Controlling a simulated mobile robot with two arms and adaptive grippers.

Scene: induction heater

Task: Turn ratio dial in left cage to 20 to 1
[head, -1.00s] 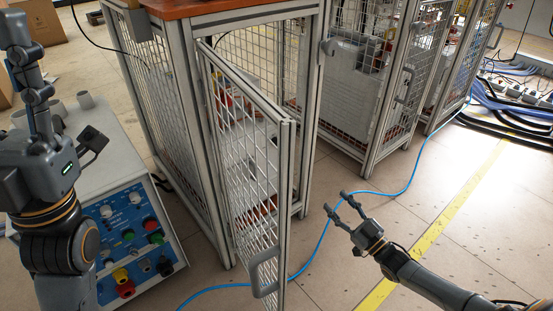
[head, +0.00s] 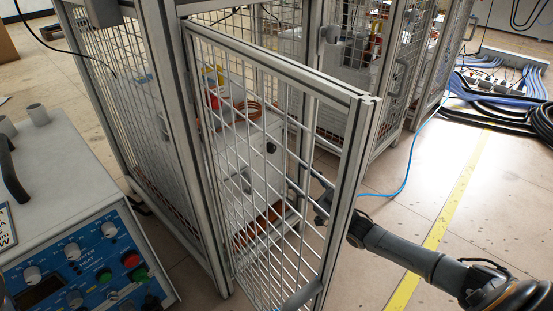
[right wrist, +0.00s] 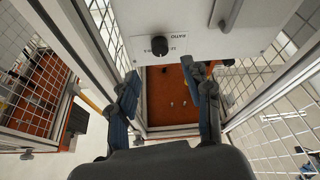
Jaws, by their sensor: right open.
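The left cage stands in the middle of the head view with its mesh door (head: 362,150) swung open. Inside it is a white box (head: 258,150), seen through the door mesh. In the right wrist view a black round ratio dial (right wrist: 160,46) sits on the white panel (right wrist: 205,40) with lettering beside it. The pointer's setting is too small to read. My right gripper (right wrist: 166,95) is open and empty, its fingers apart and pointing into the cage, below the dial in the picture and not touching it. In the head view it is partly hidden behind the door. My left gripper is out of view.
A blue control panel (head: 85,265) with knobs stands at the lower left. More mesh cages (head: 395,75) stand behind. A blue cable (head: 405,175) crosses the floor, with thick black cables (head: 500,115) at the right. Mesh walls flank my right gripper closely.

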